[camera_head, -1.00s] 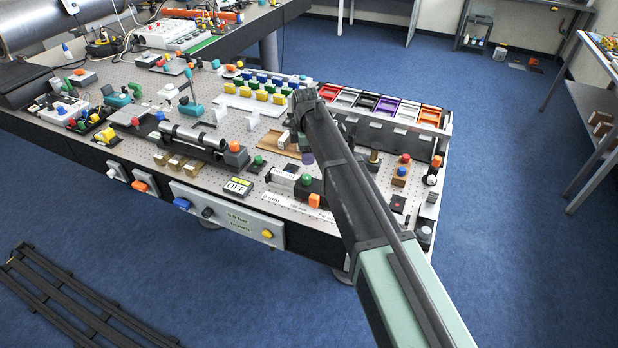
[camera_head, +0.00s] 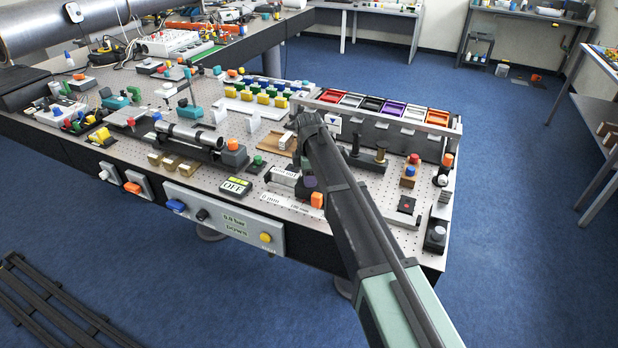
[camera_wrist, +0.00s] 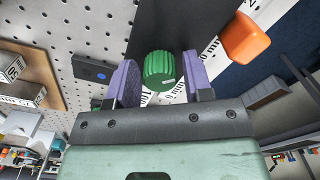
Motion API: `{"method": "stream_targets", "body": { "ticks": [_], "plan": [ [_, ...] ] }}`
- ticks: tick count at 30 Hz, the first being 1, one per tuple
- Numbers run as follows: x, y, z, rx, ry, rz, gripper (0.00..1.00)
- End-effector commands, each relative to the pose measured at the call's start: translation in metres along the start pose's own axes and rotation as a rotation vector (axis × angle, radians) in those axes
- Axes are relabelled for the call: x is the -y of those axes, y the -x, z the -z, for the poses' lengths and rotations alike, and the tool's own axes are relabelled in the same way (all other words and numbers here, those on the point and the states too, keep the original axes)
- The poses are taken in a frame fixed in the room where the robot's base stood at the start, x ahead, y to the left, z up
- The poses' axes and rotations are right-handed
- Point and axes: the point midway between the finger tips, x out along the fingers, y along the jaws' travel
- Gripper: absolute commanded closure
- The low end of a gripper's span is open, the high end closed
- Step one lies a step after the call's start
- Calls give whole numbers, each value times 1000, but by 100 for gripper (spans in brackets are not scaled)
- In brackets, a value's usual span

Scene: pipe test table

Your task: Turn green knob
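The green ribbed knob (camera_wrist: 159,70) shows in the wrist view, between the two purple fingers of my gripper (camera_wrist: 159,80). The fingers are apart, one on each side of the knob, with a narrow gap visible at the left finger. The knob sits by a dark block or plate (camera_wrist: 180,25). In the head view my gripper (camera_head: 310,181) is low at the front of the table, and my arm hides most of the knob there.
An orange knob (camera_wrist: 245,38) is close to the right finger; it also shows in the head view (camera_head: 317,200). A white ruler strip (camera_head: 283,200) runs along the front. A green button (camera_head: 257,160), a black cylinder mount (camera_head: 190,142) and a dark control block (camera_head: 407,205) stand around.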

Motion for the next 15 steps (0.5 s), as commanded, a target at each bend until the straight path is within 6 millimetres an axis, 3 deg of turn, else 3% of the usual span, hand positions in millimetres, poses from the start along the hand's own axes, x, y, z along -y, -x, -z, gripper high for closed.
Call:
{"method": "stream_targets", "body": {
  "ticks": [1, 7, 15],
  "plan": [
    [0, 0, 0, 0, 0, 0, 61],
    [0, 0, 0, 0, 0, 0, 90],
    [0, 0, 0, 0, -26, 0, 90]
  ]
}}
